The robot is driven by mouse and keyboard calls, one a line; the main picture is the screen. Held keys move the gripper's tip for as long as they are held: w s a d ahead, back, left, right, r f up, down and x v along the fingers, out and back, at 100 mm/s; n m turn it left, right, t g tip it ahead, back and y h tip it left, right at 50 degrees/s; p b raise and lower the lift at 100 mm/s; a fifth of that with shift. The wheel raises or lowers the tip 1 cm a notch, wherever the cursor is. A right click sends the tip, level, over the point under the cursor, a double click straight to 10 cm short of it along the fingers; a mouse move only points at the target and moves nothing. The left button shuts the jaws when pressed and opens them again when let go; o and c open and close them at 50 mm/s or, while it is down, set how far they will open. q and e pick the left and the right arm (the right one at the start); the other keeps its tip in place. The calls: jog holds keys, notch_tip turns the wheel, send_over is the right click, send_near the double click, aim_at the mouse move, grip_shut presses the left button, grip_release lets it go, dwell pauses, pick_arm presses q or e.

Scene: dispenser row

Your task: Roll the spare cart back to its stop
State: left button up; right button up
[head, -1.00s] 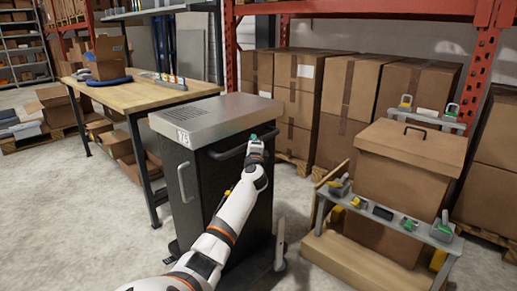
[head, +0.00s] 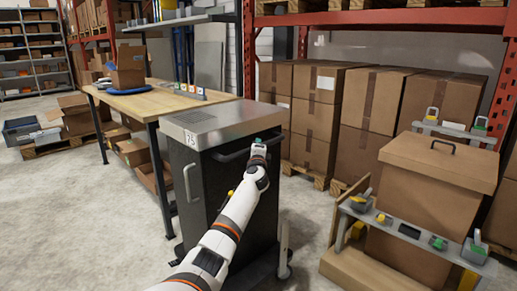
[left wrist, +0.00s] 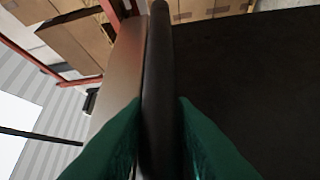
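The cart (head: 188,200) is a dark upright cabinet with a grey metal top (head: 225,121) and a label reading 75. It stands upright on the floor beside the workbench. A black bar handle (head: 229,155) runs along the top of its front side; the bar also shows in the left wrist view (left wrist: 158,70). My left gripper (head: 258,144) is at the right part of this handle. In the left wrist view its green fingers (left wrist: 158,135) are closed around the bar from both sides. My right gripper is not in view. I cannot make out the cart's stop.
A wooden workbench (head: 145,101) stands left of and behind the cart. Stacked cartons (head: 318,110) under red racking stand behind it. At right is a small stand (head: 408,234) with dispensers and a large carton (head: 420,195). Bare floor (head: 80,220) lies at left.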

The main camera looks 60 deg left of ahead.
pick_arm(q)
jog(key=o, duration=0.3)
jog(key=shift+s+a, duration=0.15)
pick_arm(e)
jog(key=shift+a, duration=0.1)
pick_arm(q)
jog(key=shift+s+d+f+p, duration=0.15)
jog(key=shift+d+p, duration=0.15)
jog(key=shift+d, duration=0.35)
jog(key=p+v, duration=0.2)
jog(key=v, duration=0.8)
jog(key=shift+s+d, duration=0.25)
jog(key=shift+s, duration=0.05)
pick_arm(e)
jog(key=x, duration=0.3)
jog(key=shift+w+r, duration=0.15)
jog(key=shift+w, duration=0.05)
